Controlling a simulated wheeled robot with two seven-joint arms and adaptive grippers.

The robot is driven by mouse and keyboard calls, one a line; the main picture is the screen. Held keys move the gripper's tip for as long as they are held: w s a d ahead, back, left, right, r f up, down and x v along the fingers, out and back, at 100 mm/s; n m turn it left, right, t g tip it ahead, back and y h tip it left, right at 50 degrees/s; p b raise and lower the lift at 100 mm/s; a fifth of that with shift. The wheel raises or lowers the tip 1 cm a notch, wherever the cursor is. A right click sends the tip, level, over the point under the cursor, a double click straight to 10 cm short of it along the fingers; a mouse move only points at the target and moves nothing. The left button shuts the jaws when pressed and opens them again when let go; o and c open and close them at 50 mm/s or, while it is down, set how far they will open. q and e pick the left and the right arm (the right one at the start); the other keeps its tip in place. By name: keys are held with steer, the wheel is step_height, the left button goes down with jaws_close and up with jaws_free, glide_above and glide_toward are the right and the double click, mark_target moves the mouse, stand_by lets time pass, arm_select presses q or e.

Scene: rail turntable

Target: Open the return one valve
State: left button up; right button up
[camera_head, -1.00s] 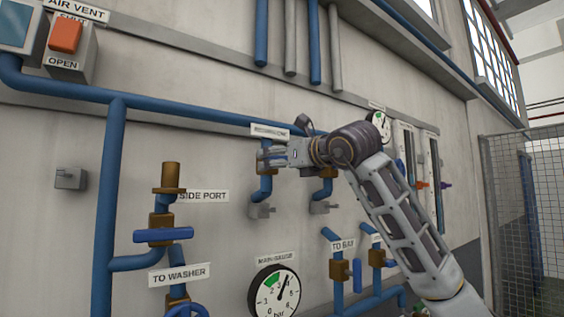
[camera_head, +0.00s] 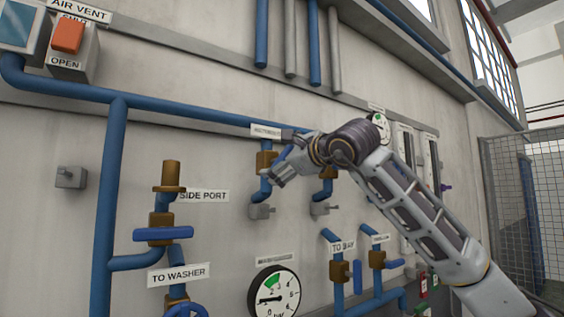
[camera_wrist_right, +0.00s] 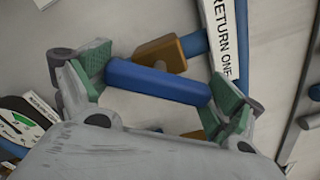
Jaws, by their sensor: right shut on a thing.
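The return one valve has a brown body (camera_head: 264,161) on a blue pipe, under a small label (camera_head: 267,131) on the wall. In the right wrist view the label reads RETURN ONE (camera_wrist_right: 226,40), beside the brown body (camera_wrist_right: 172,53). Its blue handle (camera_wrist_right: 157,82) lies between the green-padded fingers of my right gripper (camera_wrist_right: 160,76), which is shut on it. In the head view my right gripper (camera_head: 277,170) is tilted down to the left in front of the valve and hides the handle. My left gripper is out of view.
The main gauge (camera_head: 275,297) below has its needle pointing left, low on the scale. A neighbouring valve (camera_head: 326,186) sits close to the right, partly behind my gripper. The side port valve (camera_head: 163,235) is to the left. A wire fence (camera_head: 530,200) stands at the far right.

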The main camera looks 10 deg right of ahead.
steer(key=n, duration=0.5)
steer(key=shift+n, duration=0.3)
stand_by(0.4)
steer(key=o, duration=0.7)
steer(key=v, duration=1.2)
steer(key=shift+f, duration=0.15)
stand_by(0.5)
